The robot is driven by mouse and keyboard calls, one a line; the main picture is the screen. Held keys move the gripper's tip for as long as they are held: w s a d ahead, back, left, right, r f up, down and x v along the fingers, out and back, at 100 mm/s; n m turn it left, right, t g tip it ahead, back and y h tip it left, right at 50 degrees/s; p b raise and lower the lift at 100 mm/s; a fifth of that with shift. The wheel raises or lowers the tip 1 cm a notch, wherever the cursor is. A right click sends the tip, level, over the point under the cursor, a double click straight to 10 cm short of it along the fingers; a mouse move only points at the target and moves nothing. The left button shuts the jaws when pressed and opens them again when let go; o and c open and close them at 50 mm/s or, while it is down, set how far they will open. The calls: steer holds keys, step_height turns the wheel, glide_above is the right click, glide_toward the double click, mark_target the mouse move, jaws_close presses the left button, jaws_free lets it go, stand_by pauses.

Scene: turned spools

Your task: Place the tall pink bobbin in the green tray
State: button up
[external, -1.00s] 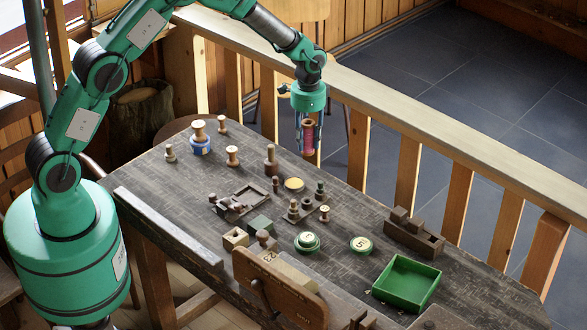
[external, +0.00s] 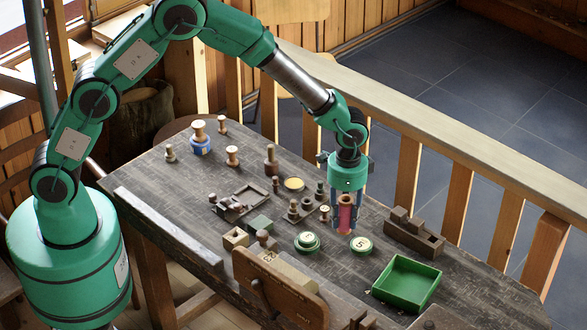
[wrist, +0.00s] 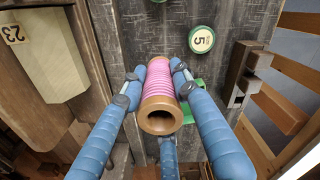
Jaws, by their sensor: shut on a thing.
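The tall pink bobbin (external: 345,216) has wooden ends and pink thread wound around its middle. My gripper (external: 345,210) is shut on it and holds it upright above the table, left of the green tray. In the wrist view the bobbin (wrist: 160,92) sits between the blue fingers of my gripper (wrist: 158,85), its hollow wooden end facing the camera. The green tray (external: 428,278) is on the table at the front right and looks empty. In the wrist view only a small green part of it (wrist: 187,112) shows behind the bobbin and fingers.
A round green piece marked 5 (external: 361,244) lies near the bobbin. Stacked green discs (external: 307,241) lie left of it. A dark wooden block holder (external: 414,237) stands behind the tray. Several spools stand at the back left. A wooden railing (external: 480,165) runs behind the table.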

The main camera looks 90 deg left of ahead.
steer(key=d, duration=0.7)
step_height(320, 180, down, 9)
steer(key=shift+s+a+f+m, duration=0.15)
steer(key=shift+s+m, duration=0.05)
steer(key=shift+m, duration=0.1)
glide_above(405, 291)
steer(key=shift+w+f, duration=0.1)
steer(key=shift+f, duration=0.65)
steer(key=shift+f, duration=0.1)
stand_by(0.3)
steer(key=shift+f, duration=1.65)
steer(key=shift+f, duration=0.1)
